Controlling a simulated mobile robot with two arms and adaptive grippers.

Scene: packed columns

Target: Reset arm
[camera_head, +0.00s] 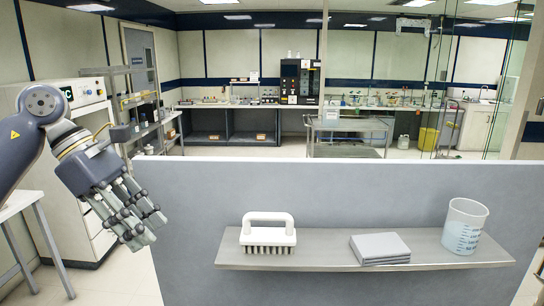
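My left gripper (148,230) hangs at the left of the head view, fingers pointing down and to the right. Its fingers look apart, with nothing seen between them. It is left of the shelf and clear of the things on it. My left arm (38,115) comes in from the left edge. My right gripper is not in view.
A grey shelf (330,262) on a low grey partition (330,185) holds a white brush (268,236), bristles down, a folded grey cloth (380,248) and a clear beaker (464,228). A white cabinet (95,225) stands behind my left gripper. Lab benches line the back wall.

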